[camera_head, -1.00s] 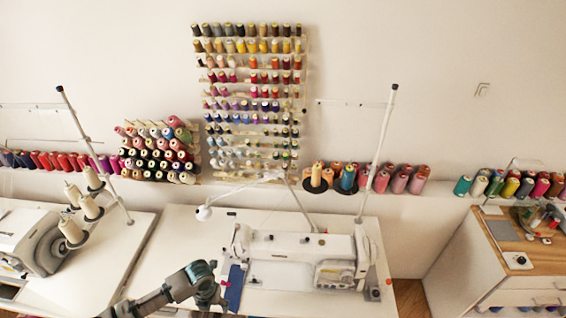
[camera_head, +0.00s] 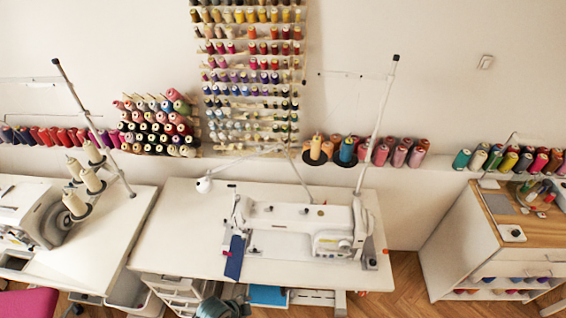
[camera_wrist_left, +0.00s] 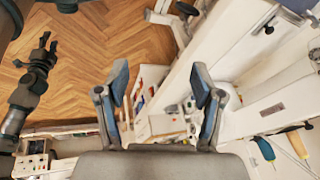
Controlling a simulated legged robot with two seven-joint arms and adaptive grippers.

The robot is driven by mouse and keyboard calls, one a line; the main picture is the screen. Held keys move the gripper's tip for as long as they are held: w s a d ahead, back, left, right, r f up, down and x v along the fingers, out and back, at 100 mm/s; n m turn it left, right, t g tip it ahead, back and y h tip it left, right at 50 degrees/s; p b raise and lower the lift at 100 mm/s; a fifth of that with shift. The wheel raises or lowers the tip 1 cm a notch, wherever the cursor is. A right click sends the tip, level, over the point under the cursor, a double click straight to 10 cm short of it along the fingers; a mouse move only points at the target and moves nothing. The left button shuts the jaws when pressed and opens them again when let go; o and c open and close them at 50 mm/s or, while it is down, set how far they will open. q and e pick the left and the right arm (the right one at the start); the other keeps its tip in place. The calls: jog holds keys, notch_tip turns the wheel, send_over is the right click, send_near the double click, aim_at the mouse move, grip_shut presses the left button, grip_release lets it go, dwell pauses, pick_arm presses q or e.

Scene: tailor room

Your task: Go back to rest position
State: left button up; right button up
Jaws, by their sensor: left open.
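My left gripper (camera_wrist_left: 158,82) is open in the left wrist view, its two blue-grey fingers spread apart with nothing between them. It hangs in front of the white tables, with the wooden floor behind it. In the head view only a teal-grey piece of my arm (camera_head: 223,307) shows at the bottom edge, below the front of the middle sewing table. A dark gripper, apparently my right one (camera_wrist_left: 42,60), shows at the left of the left wrist view, over the floor. My right gripper is not in the head view.
The middle table (camera_head: 180,235) bears a white sewing machine (camera_head: 290,225) and a blue cloth (camera_head: 234,257). Another table (camera_head: 105,235) stands left, a wooden-topped cabinet (camera_head: 530,225) right. Thread spools line the wall ledge. Open floor (camera_head: 405,285) shows between table and cabinet.

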pick_arm(q)
jog(key=s+a+f+n+y, duration=0.2)
jog(key=s+a+n+y, duration=0.1)
jog(key=s+a+n, duration=0.9)
notch_tip(320, 180, down, 27)
jog(key=d+n+g, duration=0.1)
jog(key=d+n, duration=0.1)
jog(key=s+a+f+g, duration=0.1)
jog(key=s+a+f, duration=0.2)
jog(key=s+f, duration=1.2)
jog(key=shift+s+a+m+b, duration=0.15)
jog(key=shift+s+m+b, duration=0.2)
jog(key=shift+s, duration=0.25)
